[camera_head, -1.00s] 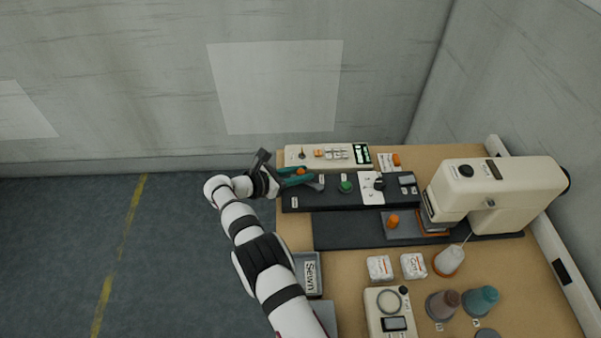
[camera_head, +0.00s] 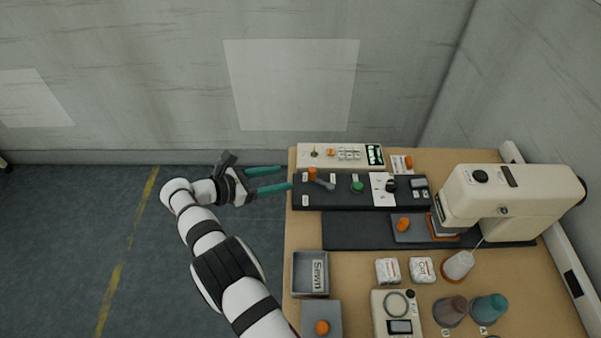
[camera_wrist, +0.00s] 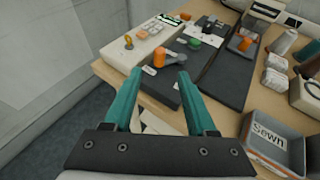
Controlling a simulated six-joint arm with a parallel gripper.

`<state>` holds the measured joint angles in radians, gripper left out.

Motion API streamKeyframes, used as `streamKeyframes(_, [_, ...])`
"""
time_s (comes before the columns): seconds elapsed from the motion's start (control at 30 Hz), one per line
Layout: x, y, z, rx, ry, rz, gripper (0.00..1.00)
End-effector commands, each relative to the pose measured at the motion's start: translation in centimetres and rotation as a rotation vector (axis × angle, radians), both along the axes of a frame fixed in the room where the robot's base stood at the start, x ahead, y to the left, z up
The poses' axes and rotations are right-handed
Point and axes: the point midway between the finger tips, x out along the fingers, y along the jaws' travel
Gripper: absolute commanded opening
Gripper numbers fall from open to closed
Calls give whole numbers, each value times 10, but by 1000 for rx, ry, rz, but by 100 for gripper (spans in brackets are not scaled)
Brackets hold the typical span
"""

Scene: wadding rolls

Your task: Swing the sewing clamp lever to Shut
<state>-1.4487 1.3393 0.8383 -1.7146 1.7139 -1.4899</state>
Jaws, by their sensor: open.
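A small lever with an orange knob (camera_head: 312,174) and a grey arm (camera_head: 324,183) is at the left end of the black panel (camera_head: 345,204). Its arm points right and slightly toward the front. The orange knob (camera_wrist: 160,54) and grey arm (camera_wrist: 176,58) also show in the wrist view, just beyond my fingertips. Small white labels sit around it, too small to read. My gripper (camera_head: 285,178), with teal fingers, is open and empty just left of the panel, apart from the lever. It also shows in the wrist view (camera_wrist: 160,72).
A cream control box (camera_head: 340,155) stands behind the panel. A green knob (camera_head: 357,187) and a black dial (camera_head: 391,186) are right of the lever. The sewing machine (camera_head: 520,200) is at the right. A grey tray marked "Sewn" (camera_head: 299,273) is in front. Left of the table is free.

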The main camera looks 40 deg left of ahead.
Motion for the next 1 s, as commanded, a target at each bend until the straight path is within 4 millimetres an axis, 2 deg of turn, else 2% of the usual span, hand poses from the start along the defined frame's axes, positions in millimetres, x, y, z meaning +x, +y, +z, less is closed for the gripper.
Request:
streamKeyframes(0.1, [-24,6,10,2,0,2,57])
streamKeyframes(0.27, [-39,9,16,0,0,1,57])
streamKeyframes(0.67, [-40,9,17,1,0,0,57])
streamKeyframes(0.77, [-30,2,23,22,12,-35,57])
streamKeyframes(0.87, [13,-38,49,135,67,-217,57])
streamKeyframes(0.9, [35,-68,64,209,97,-338,57])
streamKeyframes(0.97, [64,-122,87,340,135,-550,57])
streamKeyframes(1.0, [76,-162,102,433,152,-698,57])
